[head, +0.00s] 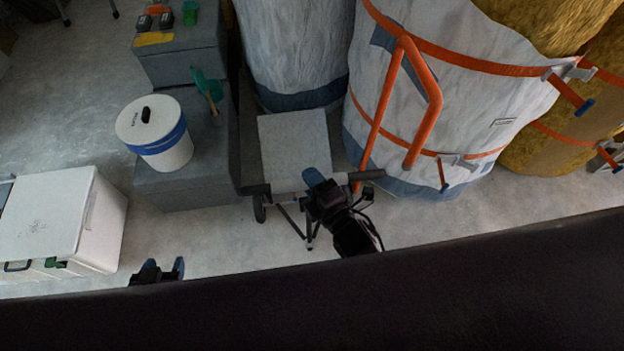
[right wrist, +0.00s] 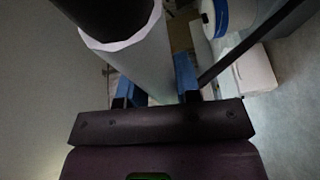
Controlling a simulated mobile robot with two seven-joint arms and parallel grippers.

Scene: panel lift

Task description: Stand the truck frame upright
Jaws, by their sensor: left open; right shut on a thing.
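The truck frame (head: 294,140) is in the middle of the head view, with a pale grey flat panel, a cross bar with dark grips toward me, a black wheel and thin dark legs below. I cannot tell its exact tilt. My right gripper (head: 318,184) is at the right part of the cross bar. In the right wrist view its blue fingers (right wrist: 155,85) are shut on a pale tube (right wrist: 140,55) with a dark grip at its end. My left gripper (head: 160,268) is open and empty at the lower left, away from the frame; its lower part is hidden.
A white bucket (head: 155,133) with a blue band stands on a grey box (head: 184,185) left of the frame. A white chest (head: 58,225) is at the far left. Large white bags (head: 460,45) with orange straps and tubing stand close behind and right. Floor is bare at right front.

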